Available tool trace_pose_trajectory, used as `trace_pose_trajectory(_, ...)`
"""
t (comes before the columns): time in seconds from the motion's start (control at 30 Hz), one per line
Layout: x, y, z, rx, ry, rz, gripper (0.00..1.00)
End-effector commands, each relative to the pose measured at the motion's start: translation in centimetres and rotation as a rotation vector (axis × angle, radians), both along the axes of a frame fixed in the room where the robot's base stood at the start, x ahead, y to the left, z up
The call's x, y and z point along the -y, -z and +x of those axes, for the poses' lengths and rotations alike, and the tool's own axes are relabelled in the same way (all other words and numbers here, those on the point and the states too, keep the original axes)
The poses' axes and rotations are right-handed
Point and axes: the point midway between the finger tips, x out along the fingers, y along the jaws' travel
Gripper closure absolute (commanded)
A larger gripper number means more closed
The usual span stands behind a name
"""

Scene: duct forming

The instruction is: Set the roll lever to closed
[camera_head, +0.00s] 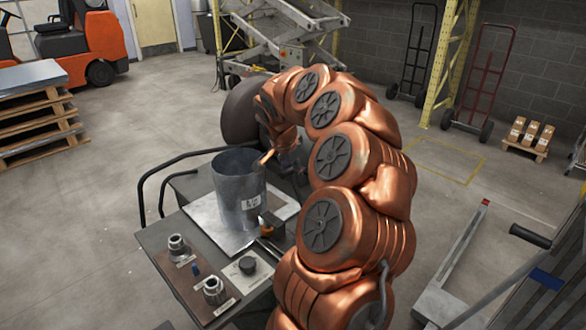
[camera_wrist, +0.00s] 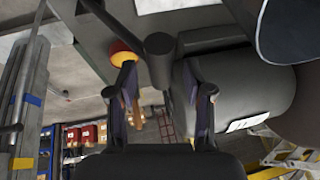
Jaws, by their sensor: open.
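In the wrist view my gripper (camera_wrist: 160,70) is open, with its two dark fingers apart. A dark post with a rounded end (camera_wrist: 158,44) stands in line with the gap between the fingertips; it looks like a lever handle, but I cannot tell for sure. No grip on it shows. A dark bar runs from it to the upper left. A red and yellow button (camera_wrist: 122,57) is beside the left finger. A dark cylinder with a white label (camera_wrist: 243,124) is behind the right finger.
In the head view a grey metal duct (camera_head: 238,190) stands upright on the bench (camera_head: 160,240) close to my arm. A pallet truck (camera_head: 450,270) stands right.

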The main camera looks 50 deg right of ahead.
Motion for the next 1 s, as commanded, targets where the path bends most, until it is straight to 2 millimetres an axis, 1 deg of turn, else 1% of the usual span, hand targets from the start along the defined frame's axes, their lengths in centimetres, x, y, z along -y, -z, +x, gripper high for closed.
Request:
trace_pose_trajectory(0.1,0.41,0.81,0.11,-0.001,0.0,0.0,0.49)
trace_pose_trajectory(0.2,0.56,1.17,0.19,0.001,0.001,0.0,0.49)
trace_pose_trajectory(0.47,0.62,1.28,0.24,0.002,0.0,0.0,0.49)
trace_pose_trajectory(0.9,0.54,1.29,0.28,0.002,-0.001,0.001,0.94)
trace_pose_trajectory(0.97,0.53,1.3,0.3,0.002,-0.001,0.001,1.0)
trace_pose_trajectory(1.0,0.51,1.3,0.31,0.003,-0.001,0.001,1.0)
